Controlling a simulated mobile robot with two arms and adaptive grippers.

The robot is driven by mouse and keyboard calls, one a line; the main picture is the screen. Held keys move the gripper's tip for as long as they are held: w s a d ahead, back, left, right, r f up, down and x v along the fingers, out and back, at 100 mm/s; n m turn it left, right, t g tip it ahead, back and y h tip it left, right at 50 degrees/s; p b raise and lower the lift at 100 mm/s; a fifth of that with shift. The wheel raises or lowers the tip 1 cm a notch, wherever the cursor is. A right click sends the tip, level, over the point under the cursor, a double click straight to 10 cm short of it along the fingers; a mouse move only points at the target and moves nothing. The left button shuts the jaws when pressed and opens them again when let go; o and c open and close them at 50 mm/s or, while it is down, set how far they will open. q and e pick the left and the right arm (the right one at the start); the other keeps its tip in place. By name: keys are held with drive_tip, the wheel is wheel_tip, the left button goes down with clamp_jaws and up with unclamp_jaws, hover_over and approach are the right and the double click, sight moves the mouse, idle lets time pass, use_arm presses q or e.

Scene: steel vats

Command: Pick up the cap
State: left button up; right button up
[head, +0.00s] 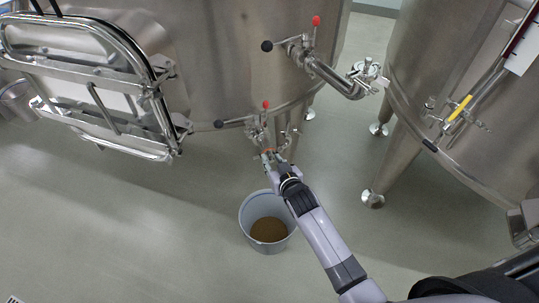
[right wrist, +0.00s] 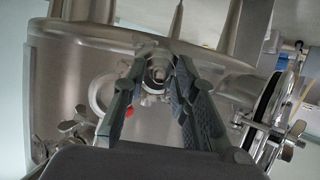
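My right gripper (head: 270,158) reaches up to the lower valve (head: 262,130) on the front of the big steel vat. In the right wrist view my right gripper (right wrist: 161,68) is open, with its two dark fingers apart. A small round metal fitting (right wrist: 157,73) shows between the fingertips, with a dark centre. I cannot tell whether it is the cap or the bare valve outlet, or whether a finger touches it. No separate cap can be made out in the head view, where the gripper covers the outlet. My left gripper is not in view.
A grey bucket (head: 247,222) with brown contents stands on the floor below my right arm. An upper valve (head: 310,60) with a bent pipe juts out above. An open hatch door (head: 85,80) is at the left. A second vat (head: 450,90) stands at the right.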

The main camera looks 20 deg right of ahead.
clamp_jaws()
drive_tip(key=shift+s, duration=0.15)
idle(0.4)
